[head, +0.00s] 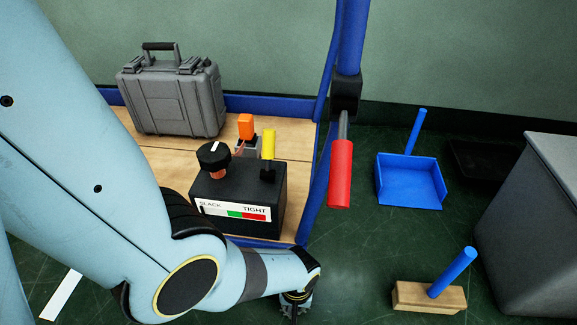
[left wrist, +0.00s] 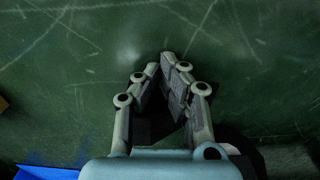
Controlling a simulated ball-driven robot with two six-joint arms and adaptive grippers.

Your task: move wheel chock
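No wedge-shaped chock can be made out for sure. A wooden block (head: 412,297) with a slanted blue handle (head: 453,272) lies on the green floor at the lower right of the head view; it may be the chock. My left gripper (head: 296,303) is low over the floor, left of the block and apart from it, partly hidden by my arm. In the left wrist view its fingers (left wrist: 160,66) converge almost to touching, with nothing between them. My right gripper is in neither view.
A blue-framed cart with a wooden deck (head: 165,163) carries a grey case (head: 180,100) and a black SLACK/TIGHT box (head: 235,200). A red-gripped lever (head: 341,172) hangs on its post. A blue dustpan (head: 408,184) and grey bin (head: 535,220) stand right. Floor between gripper and block is clear.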

